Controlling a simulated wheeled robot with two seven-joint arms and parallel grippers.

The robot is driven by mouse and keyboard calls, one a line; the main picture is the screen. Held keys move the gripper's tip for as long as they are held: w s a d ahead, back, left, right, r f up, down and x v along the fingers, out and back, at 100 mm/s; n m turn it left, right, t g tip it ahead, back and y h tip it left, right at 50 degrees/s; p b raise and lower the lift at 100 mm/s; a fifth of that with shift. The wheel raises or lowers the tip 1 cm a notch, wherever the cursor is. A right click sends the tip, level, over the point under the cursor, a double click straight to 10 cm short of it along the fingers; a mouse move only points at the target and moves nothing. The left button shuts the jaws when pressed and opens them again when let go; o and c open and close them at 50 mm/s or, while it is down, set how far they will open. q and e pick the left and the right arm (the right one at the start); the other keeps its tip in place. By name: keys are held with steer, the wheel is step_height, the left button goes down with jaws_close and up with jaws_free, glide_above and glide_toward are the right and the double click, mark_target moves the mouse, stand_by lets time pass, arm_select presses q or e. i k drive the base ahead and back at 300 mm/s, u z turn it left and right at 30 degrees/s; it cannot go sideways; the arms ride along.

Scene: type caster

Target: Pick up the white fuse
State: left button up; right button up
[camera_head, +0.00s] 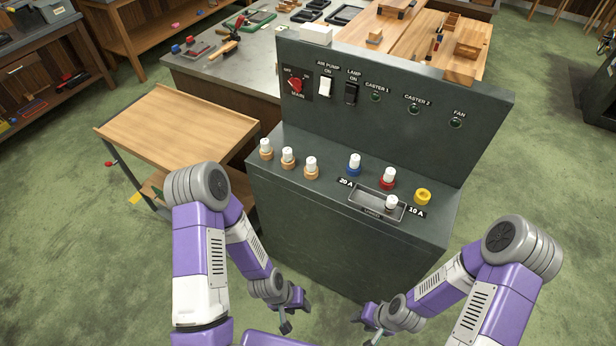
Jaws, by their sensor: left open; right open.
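Several white fuses stand on the ledge of the dark green cabinet. One white fuse (391,201) with a brownish end is in the small metal tray (366,203) between the 20 A and 10 A labels. Three more sit in orange-brown rings at the left, one white-topped fuse (354,161) in a blue ring and another (388,174) in a red ring. The yellow ring (423,196) at the right looks empty. My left gripper (293,314) and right gripper (368,328) are open and empty, low in front of the cabinet, apart from the fuses.
The cabinet's upright panel (390,110) rises behind the ledge, with a red knob (296,86), switches and lamps. A wooden cart (180,125) stands at the left. Workbenches with tools are behind.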

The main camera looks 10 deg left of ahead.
mark_target(311, 160)
steer(key=k, duration=0.3)
steer(key=u, duration=1.7)
steer(key=i, duration=1.4)
steer(key=z, duration=2.55)
